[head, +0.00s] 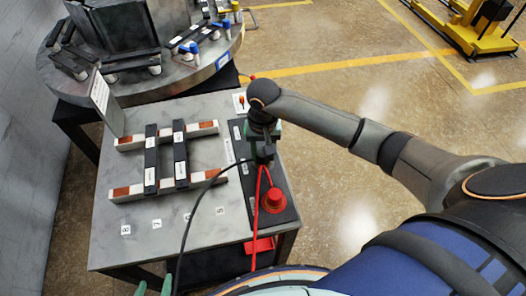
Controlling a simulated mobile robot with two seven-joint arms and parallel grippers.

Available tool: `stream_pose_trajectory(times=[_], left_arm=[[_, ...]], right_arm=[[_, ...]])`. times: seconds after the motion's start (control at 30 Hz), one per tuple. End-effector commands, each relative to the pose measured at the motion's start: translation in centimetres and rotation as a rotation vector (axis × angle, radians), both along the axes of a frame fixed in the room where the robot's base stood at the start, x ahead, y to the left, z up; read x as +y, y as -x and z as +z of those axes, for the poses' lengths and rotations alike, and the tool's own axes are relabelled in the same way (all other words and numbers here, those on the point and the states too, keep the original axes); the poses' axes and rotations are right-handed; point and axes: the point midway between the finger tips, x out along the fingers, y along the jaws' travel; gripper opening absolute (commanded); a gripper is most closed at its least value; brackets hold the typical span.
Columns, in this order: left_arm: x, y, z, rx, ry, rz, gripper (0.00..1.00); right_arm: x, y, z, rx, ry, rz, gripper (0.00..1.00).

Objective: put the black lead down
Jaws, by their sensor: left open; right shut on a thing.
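My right gripper (264,152) points down over the black strip at the right side of the grey table. It is shut on the end of the black lead, though the fingers hide most of that end. The black lead (202,192) runs from there to the left and down in a curve, across the table's front edge. A red lead (257,205) hangs from near the same spot towards the front. My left gripper (154,288) shows only its green fingertips at the bottom edge, apart and empty.
The black strip (286,214) carries a red round knob (274,199). Two black bars (151,160) lie across two pale bars with copper-coloured ends on the table (110,235). A round metal platform (205,73) stands behind. A red piece (259,246) sits below the front edge.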

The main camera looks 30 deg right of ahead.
Motion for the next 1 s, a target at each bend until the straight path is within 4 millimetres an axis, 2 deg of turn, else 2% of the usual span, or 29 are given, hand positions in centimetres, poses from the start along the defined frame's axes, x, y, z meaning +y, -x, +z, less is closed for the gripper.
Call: stream_pose_trajectory(times=[0.1,0.13,0.4,0.77,0.87,1.0], left_arm=[[0.0,0.0,-0.5,0.000,0.000,0.000,0.69],[0.0,0.0,-0.5,0.000,0.000,0.000,0.69],[0.0,0.0,-0.3,-0.001,0.000,0.000,0.69],[0.0,-0.1,0.2,-0.001,0.000,0.000,0.69],[0.0,-0.1,-0.2,-0.002,0.000,0.000,0.69],[0.0,-0.1,-0.6,-0.002,0.000,0.000,0.69]], right_arm=[[0.0,0.0,-0.4,-0.002,0.001,0.001,0.00],[0.0,0.0,-0.4,-0.001,0.000,0.001,0.44],[0.0,0.0,-0.3,0.000,0.000,0.000,0.73],[0.0,0.0,0.4,-0.001,-0.001,0.000,0.73],[0.0,-0.2,1.9,-0.006,0.001,0.000,0.73],[-0.1,-0.2,5.0,-0.008,0.001,0.002,0.73]])
